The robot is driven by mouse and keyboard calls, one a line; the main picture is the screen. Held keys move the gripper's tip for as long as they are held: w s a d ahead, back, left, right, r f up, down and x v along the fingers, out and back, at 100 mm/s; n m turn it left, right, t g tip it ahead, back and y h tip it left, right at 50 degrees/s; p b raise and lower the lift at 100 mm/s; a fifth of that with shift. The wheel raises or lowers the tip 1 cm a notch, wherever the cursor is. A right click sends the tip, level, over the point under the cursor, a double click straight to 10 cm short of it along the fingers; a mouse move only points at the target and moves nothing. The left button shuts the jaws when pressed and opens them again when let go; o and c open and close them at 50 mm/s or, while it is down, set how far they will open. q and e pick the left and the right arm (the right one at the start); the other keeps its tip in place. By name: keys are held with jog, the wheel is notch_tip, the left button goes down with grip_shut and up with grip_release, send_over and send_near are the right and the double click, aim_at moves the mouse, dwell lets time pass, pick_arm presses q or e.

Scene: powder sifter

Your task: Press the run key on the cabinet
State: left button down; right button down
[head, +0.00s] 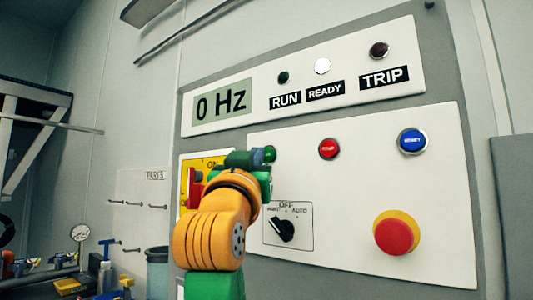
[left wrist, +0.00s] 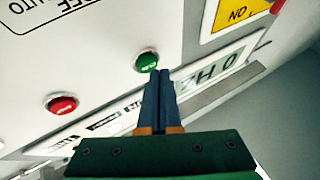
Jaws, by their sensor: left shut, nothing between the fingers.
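The green run key (head: 270,153) is on the white lower panel of the cabinet, partly hidden behind my left gripper in the head view. In the left wrist view the green key (left wrist: 146,62) shows just beyond the fingertips, slightly to their left. My left gripper (head: 252,158) is shut and empty, its fingers pointing at the panel. The closed fingers also show in the left wrist view (left wrist: 159,73). I cannot tell whether the tips touch the key. My right gripper is not in view.
Beside the key are a red stop button (head: 329,149), a blue reset button (head: 412,141), a black selector (head: 282,230) and a red emergency button (head: 396,234) on yellow. A yellow-backed ON switch (head: 195,187) is at left. The display (head: 222,104) reads 0 Hz; the READY lamp (head: 322,66) looks white.

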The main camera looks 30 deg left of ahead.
pick_arm(q)
jog(key=shift+w+d+p, duration=0.1)
jog(key=shift+w+p, duration=0.2)
jog(key=shift+w, duration=0.2)
dwell(0.9)
jog(key=shift+s, duration=0.1)
jog(key=shift+s+b, duration=0.5)
jog(key=shift+b, duration=0.05)
jog(key=s, duration=0.1)
jog(key=s+b, duration=0.1)
jog(key=s, duration=0.1)
jog(key=s+b, duration=0.1)
jog(key=s, duration=0.1)
jog(key=shift+a, duration=0.3)
jog(key=shift+f, duration=0.1)
dwell(0.7)
